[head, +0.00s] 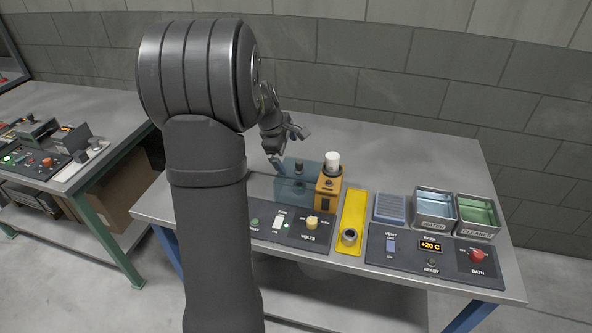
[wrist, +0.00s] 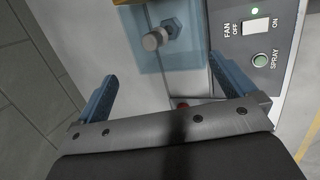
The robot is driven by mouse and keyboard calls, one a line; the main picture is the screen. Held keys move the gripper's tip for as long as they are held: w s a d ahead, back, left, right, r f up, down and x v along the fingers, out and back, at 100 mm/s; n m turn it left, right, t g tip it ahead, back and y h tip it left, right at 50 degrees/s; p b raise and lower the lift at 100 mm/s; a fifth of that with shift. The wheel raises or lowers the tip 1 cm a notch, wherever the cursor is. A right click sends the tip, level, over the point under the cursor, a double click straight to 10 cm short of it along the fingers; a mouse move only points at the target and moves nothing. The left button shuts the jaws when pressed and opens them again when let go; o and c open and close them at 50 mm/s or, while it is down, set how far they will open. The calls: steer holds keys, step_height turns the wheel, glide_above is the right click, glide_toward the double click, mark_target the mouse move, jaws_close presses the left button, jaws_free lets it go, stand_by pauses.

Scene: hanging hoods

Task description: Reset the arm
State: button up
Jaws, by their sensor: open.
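My gripper (head: 289,149) hangs over the back left part of the workbench, at the end of my arm, which covers much of the bench's left side. It is open with nothing between its blue fingers. In the wrist view my gripper (wrist: 162,68) has its fingers spread. Beyond them are a translucent blue hood (wrist: 192,58) and a grey knob (wrist: 155,40) that shows by it. In the head view the translucent hood (head: 290,192) is just below and right of the gripper. I cannot tell the exact gap between them.
An orange unit (head: 328,195) with a white cylinder (head: 332,161) stands right of the hood. A panel (head: 290,228) lies in front. Further right are a yellow strip (head: 353,205), a water tray (head: 434,221), a cleaner tray (head: 477,228) and a bath panel (head: 400,258). The back right bench is clear.

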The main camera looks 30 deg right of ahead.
steer(key=shift+d+f, duration=0.15)
steer(key=shift+f, duration=0.15)
steer(key=shift+r, duration=0.15)
stand_by(0.4)
steer(key=v, duration=1)
stand_by(2.1)
